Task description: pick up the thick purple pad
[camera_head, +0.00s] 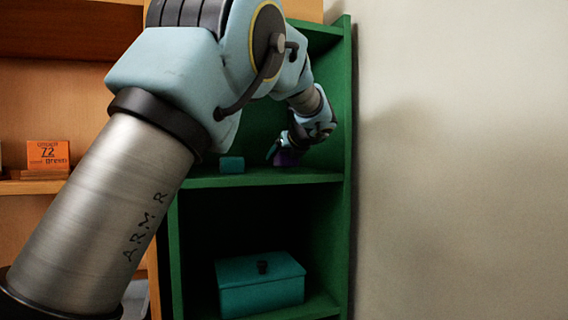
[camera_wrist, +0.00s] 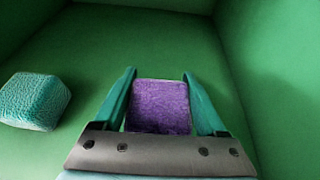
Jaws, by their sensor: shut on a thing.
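The thick purple pad (camera_wrist: 160,105) sits between the two teal fingers of my gripper (camera_wrist: 159,90) in the wrist view. The fingers are shut on its left and right sides. In the head view the pad (camera_head: 286,157) shows as a small purple patch below my gripper (camera_head: 279,153), just above or on the middle shelf of the green shelf unit. I cannot tell whether it touches the shelf. The pad's near end is hidden behind the gripper's grey palm in the wrist view.
A teal textured block (camera_wrist: 35,100) lies left of my gripper on the same green shelf (camera_head: 262,178); it also shows in the head view (camera_head: 231,165). The unit's green side wall (camera_head: 346,130) is close on the right. A teal lidded box (camera_head: 261,284) stands on the shelf below.

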